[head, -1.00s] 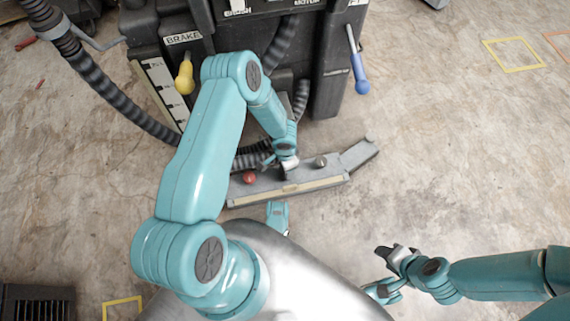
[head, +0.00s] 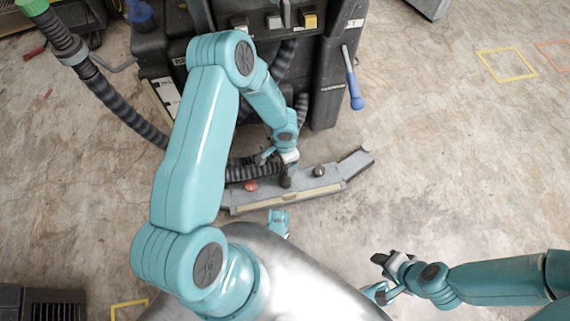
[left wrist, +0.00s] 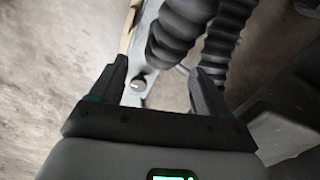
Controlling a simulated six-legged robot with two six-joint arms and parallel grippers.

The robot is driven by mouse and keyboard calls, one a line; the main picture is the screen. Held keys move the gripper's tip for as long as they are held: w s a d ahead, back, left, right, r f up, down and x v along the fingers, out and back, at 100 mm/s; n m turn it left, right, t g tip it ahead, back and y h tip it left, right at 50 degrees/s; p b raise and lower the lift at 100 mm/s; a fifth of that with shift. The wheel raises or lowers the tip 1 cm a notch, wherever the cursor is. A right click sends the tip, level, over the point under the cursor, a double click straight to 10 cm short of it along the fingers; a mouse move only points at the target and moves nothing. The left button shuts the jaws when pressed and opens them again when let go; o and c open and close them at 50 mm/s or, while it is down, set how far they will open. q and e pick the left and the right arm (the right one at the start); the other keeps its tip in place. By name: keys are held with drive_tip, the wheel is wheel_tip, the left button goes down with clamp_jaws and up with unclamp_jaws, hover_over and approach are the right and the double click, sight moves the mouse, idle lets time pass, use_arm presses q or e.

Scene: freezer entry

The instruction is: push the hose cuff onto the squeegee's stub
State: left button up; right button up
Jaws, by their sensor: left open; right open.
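The grey squeegee (head: 330,182) lies on the floor in front of the black machine, with a red knob, a dark knob and a pale strip along its near side. A black corrugated hose (head: 250,172) runs along its far edge; its end lies by a dark upright piece near the squeegee's middle. I cannot tell whether cuff and stub are joined. My left gripper (head: 277,157) is open, just above the hose end. In the left wrist view the hose (left wrist: 182,32) passes beyond the open fingers, with the squeegee's knob between them. My right gripper (head: 380,275) is open and empty, away from the squeegee.
The black machine (head: 325,95) stands close behind, with a blue-handled lever (head: 355,95) on its right. Floor to the right is clear, with a yellow outline (head: 507,64).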

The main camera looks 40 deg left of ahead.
use_arm(q)
wheel_tip(320, 180, up, 4)
drive_tip(key=shift+r+p, duration=0.1)
drive_tip(key=shift+p, duration=0.5)
use_arm(e)
drive_tip(key=shift+s+a+r, duration=0.1)
drive_tip(key=shift+s+r, duration=0.15)
drive_tip(key=shift+r, duration=0.25)
drive_tip(key=shift+s+a+r, duration=0.1)
drive_tip(key=shift+s+r, duration=0.1)
drive_tip(key=shift+r, duration=0.25)
use_arm(q)
drive_tip(key=shift+s, duration=0.15)
use_arm(e)
drive_tip(key=shift+s, duration=0.1)
